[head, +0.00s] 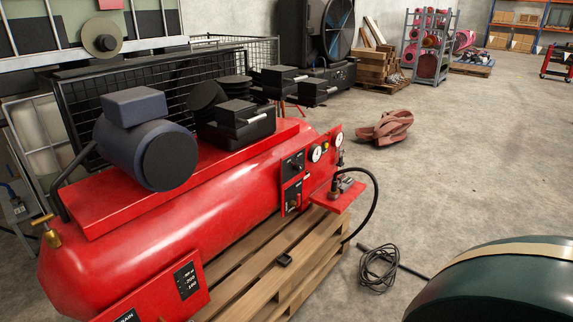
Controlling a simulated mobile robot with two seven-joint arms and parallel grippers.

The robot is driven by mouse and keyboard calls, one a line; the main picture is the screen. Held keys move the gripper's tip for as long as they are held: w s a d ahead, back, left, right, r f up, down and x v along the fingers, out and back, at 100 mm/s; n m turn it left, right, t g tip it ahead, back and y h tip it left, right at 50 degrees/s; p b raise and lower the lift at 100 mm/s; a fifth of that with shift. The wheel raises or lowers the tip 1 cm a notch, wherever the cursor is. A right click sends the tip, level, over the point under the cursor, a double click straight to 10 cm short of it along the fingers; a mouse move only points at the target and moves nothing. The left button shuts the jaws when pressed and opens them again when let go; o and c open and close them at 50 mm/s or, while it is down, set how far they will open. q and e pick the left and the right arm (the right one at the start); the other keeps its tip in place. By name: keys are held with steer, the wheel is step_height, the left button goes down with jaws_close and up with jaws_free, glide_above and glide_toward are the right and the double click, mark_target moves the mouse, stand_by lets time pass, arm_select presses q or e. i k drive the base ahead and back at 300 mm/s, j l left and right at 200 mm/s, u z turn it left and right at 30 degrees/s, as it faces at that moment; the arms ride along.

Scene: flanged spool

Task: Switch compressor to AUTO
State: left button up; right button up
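The red compressor (225,205) lies along a wooden pallet at the left and centre, with a blue-grey motor (150,145) and black pump parts (240,120) on top. A red control panel (318,174) is at its right end. It carries two black switch plates, an upper one (293,164) and a lower one (292,195). Two round white gauges sit beside them, one (315,153) left of the other (338,140). The switch positions and any AUTO lettering are too small to read. Neither of my grippers is in view.
A black hose (374,205) arcs out from the panel end. A coiled cable (378,268) lies on the floor by the pallet (310,275). A dark green rounded body (500,290) fills the lower right. A brown crumpled heap (385,128) lies beyond. Open concrete floor extends right.

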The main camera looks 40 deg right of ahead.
mark_target(298, 167)
steer(key=i+l+u, duration=0.15)
steer(key=l, duration=0.95)
steer(key=l+u, duration=0.15)
steer(key=l, duration=0.95)
steer(key=i+l, duration=0.15)
steer(key=i, duration=0.2)
steer(key=i+l, duration=0.2)
steer(key=i, duration=0.15)
steer(key=i+l, duration=0.15)
steer(key=i, duration=0.2)
